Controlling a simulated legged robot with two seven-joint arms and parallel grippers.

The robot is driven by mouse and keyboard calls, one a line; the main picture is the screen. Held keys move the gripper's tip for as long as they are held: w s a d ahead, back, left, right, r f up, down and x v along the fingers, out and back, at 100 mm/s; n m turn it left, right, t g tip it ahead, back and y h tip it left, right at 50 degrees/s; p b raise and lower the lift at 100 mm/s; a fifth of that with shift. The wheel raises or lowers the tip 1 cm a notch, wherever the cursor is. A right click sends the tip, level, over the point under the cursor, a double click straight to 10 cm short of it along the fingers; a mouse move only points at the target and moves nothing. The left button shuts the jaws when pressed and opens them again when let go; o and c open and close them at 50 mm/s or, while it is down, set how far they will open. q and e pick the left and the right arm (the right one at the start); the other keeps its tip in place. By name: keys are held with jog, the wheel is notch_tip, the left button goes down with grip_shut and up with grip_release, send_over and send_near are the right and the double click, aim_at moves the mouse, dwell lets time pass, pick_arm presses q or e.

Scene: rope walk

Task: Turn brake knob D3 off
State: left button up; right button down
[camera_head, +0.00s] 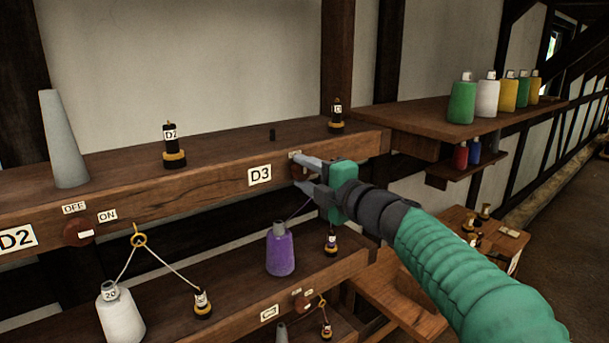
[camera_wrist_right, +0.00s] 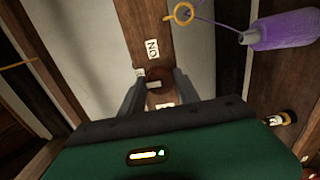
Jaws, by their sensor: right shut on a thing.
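Brake knob D3 is a round brown-red knob (camera_wrist_right: 157,74) on the front of the upper wooden rail, right of the white D3 label (camera_head: 260,176). My right gripper (camera_head: 304,177) is shut on it, with a finger on either side in the wrist view (camera_wrist_right: 156,88). The gripper covers most of the knob in the head view. Small white marks beside the knob are partly hidden and too small to read. My left gripper is not in view.
Knob D2 (camera_head: 79,232) sits on the same rail at left, under OFF and ON labels. A purple spool (camera_head: 280,251) and a white spool (camera_head: 121,313) stand on the lower shelf, with thread and yellow rings near the rail. A shelf (camera_head: 420,117) with several spools juts out at right.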

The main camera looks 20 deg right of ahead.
jog(key=shift+a+f, duration=0.1)
jog(key=shift+f, duration=0.35)
jog(key=c, duration=1.2)
grip_release()
jog(key=shift+o, duration=1.3)
jog(key=shift+s+r, duration=0.1)
jog(key=shift+r, duration=0.15)
jog(key=shift+s, duration=0.1)
jog(key=b+v, duration=0.3)
jog(key=v, duration=1.3)
jog(key=shift+s+d, duration=0.25)
jog(key=shift+s, duration=0.1)
